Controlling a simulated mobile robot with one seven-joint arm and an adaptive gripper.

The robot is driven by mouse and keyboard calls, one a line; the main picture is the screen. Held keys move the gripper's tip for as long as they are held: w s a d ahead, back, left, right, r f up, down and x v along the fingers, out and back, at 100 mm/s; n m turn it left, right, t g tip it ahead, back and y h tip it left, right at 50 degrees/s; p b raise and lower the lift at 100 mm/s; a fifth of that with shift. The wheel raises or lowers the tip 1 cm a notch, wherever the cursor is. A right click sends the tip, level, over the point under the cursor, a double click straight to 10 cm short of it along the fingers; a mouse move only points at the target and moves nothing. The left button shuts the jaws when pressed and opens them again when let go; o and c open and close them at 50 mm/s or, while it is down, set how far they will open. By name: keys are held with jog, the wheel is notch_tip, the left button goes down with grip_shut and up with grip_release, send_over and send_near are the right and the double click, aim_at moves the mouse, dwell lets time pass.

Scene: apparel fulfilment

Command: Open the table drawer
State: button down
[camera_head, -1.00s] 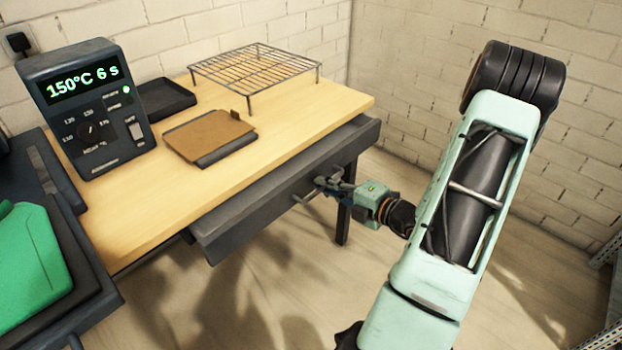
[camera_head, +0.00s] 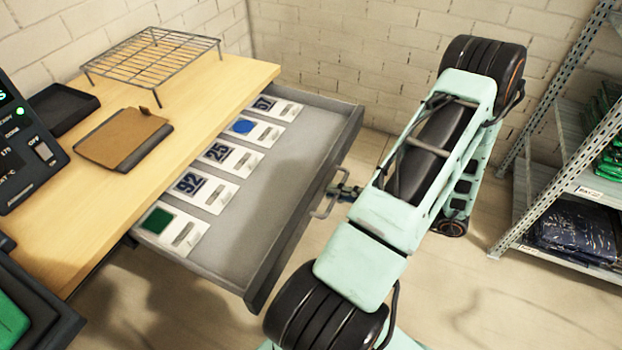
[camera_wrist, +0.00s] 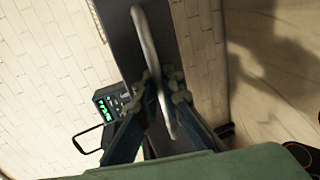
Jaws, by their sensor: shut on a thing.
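The table drawer (camera_head: 285,225) is grey and stands well out from under the wooden table top (camera_head: 180,120) in the head view. Its metal bar handle (camera_head: 322,207) is on the front panel. My gripper (camera_head: 343,190) is at the handle, partly hidden by my arm. In the wrist view, my gripper's fingers (camera_wrist: 163,100) are shut around the handle bar (camera_wrist: 150,60), with the dark drawer front (camera_wrist: 128,45) behind it. A row of several white cards (camera_head: 208,190) lies inside the drawer, with numbers or coloured patches.
A wire rack (camera_head: 155,58), a brown board (camera_head: 122,138) and a black tray (camera_head: 62,105) are on the table. A heat control box (camera_head: 22,150) stands at the left. Metal shelving (camera_head: 560,150) with packed garments is at the right.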

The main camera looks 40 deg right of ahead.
jog(key=shift+f+v, duration=0.2)
jog(key=shift+v, duration=0.7)
jog(key=shift+f+v, duration=0.2)
jog(key=shift+v, duration=0.7)
jog(key=shift+f+v, duration=0.15)
jog(key=shift+v, duration=0.75)
jog(key=shift+s, duration=0.1)
jog(key=c, duration=2.3)
grip_release()
jog(key=shift+c, duration=0.2)
jog(key=shift+d, duration=0.1)
jog(key=v, duration=1.2)
